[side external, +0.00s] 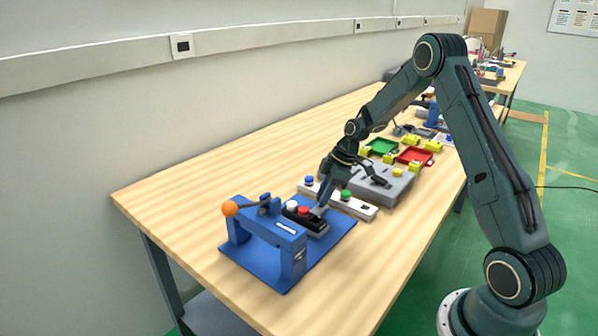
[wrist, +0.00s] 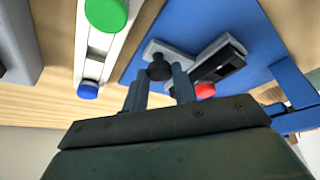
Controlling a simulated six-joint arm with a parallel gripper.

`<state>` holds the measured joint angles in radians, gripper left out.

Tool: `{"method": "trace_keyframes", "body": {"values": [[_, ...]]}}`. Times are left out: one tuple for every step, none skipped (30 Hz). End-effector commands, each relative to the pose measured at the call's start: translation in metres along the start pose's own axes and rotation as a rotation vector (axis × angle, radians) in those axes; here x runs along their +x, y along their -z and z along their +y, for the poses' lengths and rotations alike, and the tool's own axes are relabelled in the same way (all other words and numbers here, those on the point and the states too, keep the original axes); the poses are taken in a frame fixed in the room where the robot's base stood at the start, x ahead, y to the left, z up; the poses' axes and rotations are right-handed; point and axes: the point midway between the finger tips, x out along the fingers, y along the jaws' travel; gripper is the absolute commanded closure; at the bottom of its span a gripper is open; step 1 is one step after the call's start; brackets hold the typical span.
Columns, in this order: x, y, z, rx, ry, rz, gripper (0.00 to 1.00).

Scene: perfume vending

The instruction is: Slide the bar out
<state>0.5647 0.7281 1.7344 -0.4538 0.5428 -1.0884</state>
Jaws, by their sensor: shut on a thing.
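The grey bar (wrist: 182,53) lies beside the black housing (wrist: 222,66) on the blue base plate (wrist: 215,20); I cannot tell how far it sits inside the housing. A round black knob (wrist: 159,68) stands on the bar. My gripper (wrist: 159,80) is shut on this knob, with one finger on each side. In the side view my gripper (side external: 321,207) reaches down at the right end of the black housing (side external: 306,217), and its fingers hide much of the bar. A red button (side external: 303,210) and a white button (side external: 291,205) stand by the housing.
A blue bridge frame (side external: 273,237) with an orange-ball lever (side external: 230,209) stands at the plate's left. A white strip with a blue button (side external: 309,181) and a green button (side external: 346,194) lies behind. A grey box (side external: 383,184) is farther right. The wooden table's left part is clear.

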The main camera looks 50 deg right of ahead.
Motion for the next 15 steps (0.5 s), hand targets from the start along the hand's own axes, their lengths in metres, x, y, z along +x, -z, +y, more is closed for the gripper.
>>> {"method": "trace_keyframes", "body": {"values": [[-0.0011,-0.0031,0.0024,0.004,-0.002,-0.003,1.00],[-0.0014,-0.0036,0.0030,0.004,-0.003,-0.003,1.00],[-0.0016,-0.0041,0.0035,0.004,-0.003,-0.004,1.00],[-0.0017,-0.0043,0.0038,0.004,-0.004,-0.004,1.00],[-0.0018,-0.0045,0.0040,0.005,-0.005,-0.004,1.00],[-0.0019,-0.0047,0.0042,0.005,-0.006,-0.005,1.00],[-0.0020,-0.0049,0.0044,0.006,-0.006,-0.005,1.00],[-0.0020,-0.0051,0.0046,0.006,-0.007,-0.005,1.00],[-0.0021,-0.0054,0.0049,0.007,-0.008,-0.006,1.00],[-0.0022,-0.0055,0.0051,0.007,-0.008,-0.006,1.00],[-0.0023,-0.0056,0.0052,0.008,-0.009,-0.006,1.00],[-0.0024,-0.0057,0.0053,0.008,-0.009,-0.006,0.66],[-0.0023,-0.0055,0.0052,0.007,-0.009,-0.005,0.60],[-0.0022,-0.0052,0.0050,0.007,-0.008,-0.005,0.54],[-0.0020,-0.0048,0.0047,0.006,-0.008,-0.004,0.52]]}}
